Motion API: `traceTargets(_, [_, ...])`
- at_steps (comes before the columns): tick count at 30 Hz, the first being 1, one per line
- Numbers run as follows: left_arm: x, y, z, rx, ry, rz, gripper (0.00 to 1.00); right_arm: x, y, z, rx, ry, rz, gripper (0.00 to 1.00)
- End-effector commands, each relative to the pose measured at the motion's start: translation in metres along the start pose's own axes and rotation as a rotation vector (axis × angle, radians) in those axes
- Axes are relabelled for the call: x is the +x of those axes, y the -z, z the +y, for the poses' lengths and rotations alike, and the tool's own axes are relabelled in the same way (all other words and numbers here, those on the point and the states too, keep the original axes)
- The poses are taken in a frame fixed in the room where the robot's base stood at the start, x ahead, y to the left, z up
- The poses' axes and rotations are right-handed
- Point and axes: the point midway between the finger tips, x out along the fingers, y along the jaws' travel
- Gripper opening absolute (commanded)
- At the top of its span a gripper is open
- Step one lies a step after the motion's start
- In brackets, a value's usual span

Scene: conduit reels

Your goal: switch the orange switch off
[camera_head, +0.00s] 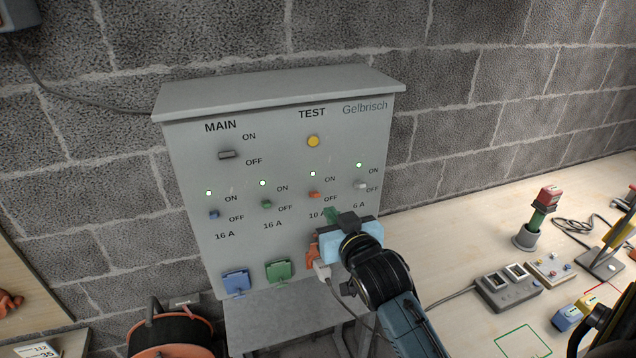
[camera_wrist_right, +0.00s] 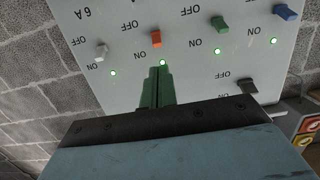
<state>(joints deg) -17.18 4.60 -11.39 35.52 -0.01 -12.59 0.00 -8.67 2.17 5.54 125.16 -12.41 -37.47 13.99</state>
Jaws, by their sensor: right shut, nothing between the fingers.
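The orange switch (camera_head: 314,195) is on the grey panel (camera_head: 190,160), third in a row of small switches, between the green and the grey one. Its lamp (camera_head: 313,174) is lit green. In the wrist view, which is upside down, the orange switch (camera_wrist_right: 155,39) stands just beyond the fingertips. I cannot tell its lever position. My right gripper (camera_head: 331,215) is in front of the panel, below and slightly right of the switch. Its green fingertips (camera_wrist_right: 157,82) are together and empty, apparently apart from the switch. My left gripper is not in view.
Nearby are the blue switch (camera_head: 214,214), green switch (camera_head: 266,204), grey switch (camera_head: 361,185), dark MAIN switch (camera_head: 227,155) and yellow TEST button (camera_head: 313,141). Blue (camera_head: 236,282) and green (camera_head: 279,270) sockets sit below. A bench (camera_head: 450,250) with devices lies right.

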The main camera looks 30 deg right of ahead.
Motion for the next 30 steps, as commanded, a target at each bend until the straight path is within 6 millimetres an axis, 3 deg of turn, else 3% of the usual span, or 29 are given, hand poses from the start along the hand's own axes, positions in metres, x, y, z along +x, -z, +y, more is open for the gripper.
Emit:
traceTargets(3, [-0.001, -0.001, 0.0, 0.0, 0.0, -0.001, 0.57, -0.003, 0.01, 0.002, 0.005, -0.005, 0.015, 0.0])
traceTargets(14, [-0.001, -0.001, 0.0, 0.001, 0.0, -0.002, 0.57, 0.001, 0.009, 0.002, 0.005, -0.004, 0.016, 0.0])
traceTargets(30, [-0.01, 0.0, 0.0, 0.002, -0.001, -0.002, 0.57, 0.081, 0.011, 0.002, 0.004, -0.004, 0.015, 0.0])
